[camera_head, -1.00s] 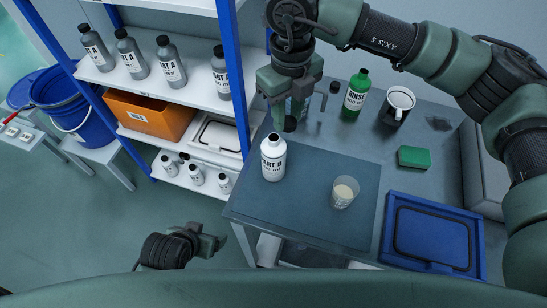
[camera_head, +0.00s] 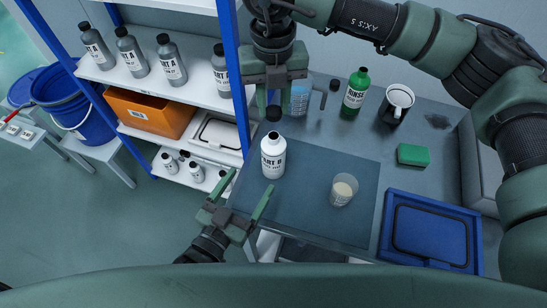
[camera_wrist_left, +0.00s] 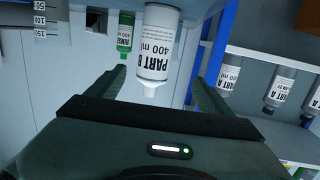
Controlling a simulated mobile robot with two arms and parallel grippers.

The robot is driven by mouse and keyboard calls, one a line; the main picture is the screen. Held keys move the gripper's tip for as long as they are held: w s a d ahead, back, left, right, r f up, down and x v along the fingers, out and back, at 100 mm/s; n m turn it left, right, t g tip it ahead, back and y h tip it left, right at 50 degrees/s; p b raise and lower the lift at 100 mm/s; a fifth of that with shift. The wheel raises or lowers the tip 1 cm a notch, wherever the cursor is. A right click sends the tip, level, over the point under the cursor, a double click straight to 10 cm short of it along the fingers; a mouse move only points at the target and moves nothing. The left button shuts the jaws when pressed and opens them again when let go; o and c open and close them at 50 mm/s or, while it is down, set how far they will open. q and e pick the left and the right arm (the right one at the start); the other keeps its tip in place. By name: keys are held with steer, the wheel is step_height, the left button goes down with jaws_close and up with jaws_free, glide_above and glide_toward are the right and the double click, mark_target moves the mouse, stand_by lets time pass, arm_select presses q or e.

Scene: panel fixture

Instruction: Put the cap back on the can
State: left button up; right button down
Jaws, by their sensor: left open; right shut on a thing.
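The can is a white bottle (camera_head: 272,160) labelled PART B, upright on the grey mat; its white neck is bare. It also shows upside down in the left wrist view (camera_wrist_left: 157,48). The black cap (camera_head: 273,114) is in my right gripper (camera_head: 274,101), which is shut on it, just above the neck in the head view. I cannot tell whether it is exactly over the mouth. My left gripper (camera_head: 250,181) is open and empty at the table's front left edge, its fingers (camera_wrist_left: 158,80) pointing toward the bottle, apart from it in the head view.
A glass beaker (camera_head: 343,190) stands right of the can. A blue tray (camera_head: 388,240) lies front right. A shelf (camera_head: 236,118) with bottles stands at left.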

arm_select(q)
steer(key=shift+s+d+r+t+h, duration=0.3)
steer(key=shift+d+r+t+h, duration=0.1)
steer(key=shift+r, duration=0.15)
steer(key=shift+w, duration=0.1)
steer(key=x, duration=1.1)
steer(key=shift+w+d, duration=0.2)
steer(key=shift+w, duration=0.15)
jaws_close()
arm_select(e)
glide_above(274, 134)
steer(key=shift+f, duration=2.5)
